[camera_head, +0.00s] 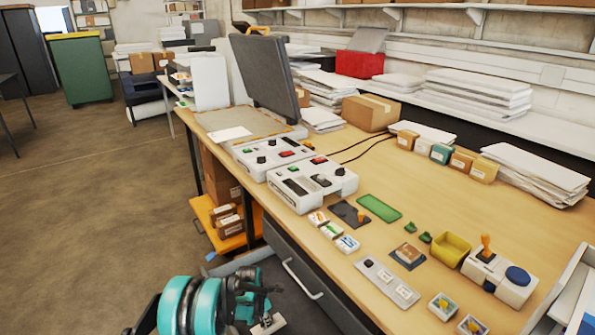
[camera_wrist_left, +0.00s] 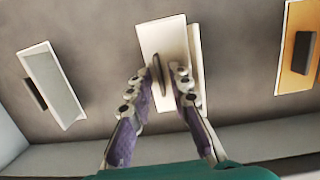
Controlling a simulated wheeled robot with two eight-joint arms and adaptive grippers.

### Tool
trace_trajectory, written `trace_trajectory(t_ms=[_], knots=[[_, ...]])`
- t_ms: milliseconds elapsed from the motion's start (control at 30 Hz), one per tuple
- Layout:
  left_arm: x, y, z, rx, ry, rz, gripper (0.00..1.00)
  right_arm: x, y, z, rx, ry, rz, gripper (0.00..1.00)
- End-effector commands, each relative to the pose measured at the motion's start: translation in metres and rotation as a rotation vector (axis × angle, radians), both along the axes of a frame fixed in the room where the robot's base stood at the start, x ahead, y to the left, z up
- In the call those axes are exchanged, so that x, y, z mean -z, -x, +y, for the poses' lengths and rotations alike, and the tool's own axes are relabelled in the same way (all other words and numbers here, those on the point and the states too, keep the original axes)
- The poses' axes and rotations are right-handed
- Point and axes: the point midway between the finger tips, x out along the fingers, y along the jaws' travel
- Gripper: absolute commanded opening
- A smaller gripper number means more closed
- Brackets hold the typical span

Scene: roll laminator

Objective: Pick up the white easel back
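The white easel back (camera_wrist_left: 165,38) is a pale flat panel with a dark upright fin (camera_wrist_left: 158,75) on it, in the middle of the left wrist view. My left gripper (camera_wrist_left: 166,70) has its two fingers apart, one on each side of the fin; I cannot tell whether either touches it. In the head view the left gripper (camera_head: 262,308) is low, in front of the desk, with a small pale piece (camera_head: 268,325) just below it. My right gripper is in neither view.
In the wrist view a grey panel (camera_wrist_left: 52,85) with a dark fin lies left, and an orange-edged panel (camera_wrist_left: 298,45) right. In the head view a drawer with a handle (camera_head: 300,280) is beside my gripper, under the desktop (camera_head: 330,285). Control boxes (camera_head: 310,182) stand above.

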Motion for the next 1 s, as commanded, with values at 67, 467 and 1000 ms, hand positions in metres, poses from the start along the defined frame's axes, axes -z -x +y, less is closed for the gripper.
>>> trace_trajectory(t_ms=[67,467,1000], knots=[[0.000,0.000,0.000,0.000,0.000,0.000,0.19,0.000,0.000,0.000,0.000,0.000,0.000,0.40],[-0.001,0.000,0.000,0.000,0.000,0.000,0.00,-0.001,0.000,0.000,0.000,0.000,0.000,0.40],[-0.056,0.000,0.000,0.000,0.000,0.000,0.00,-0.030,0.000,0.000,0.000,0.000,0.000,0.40]])
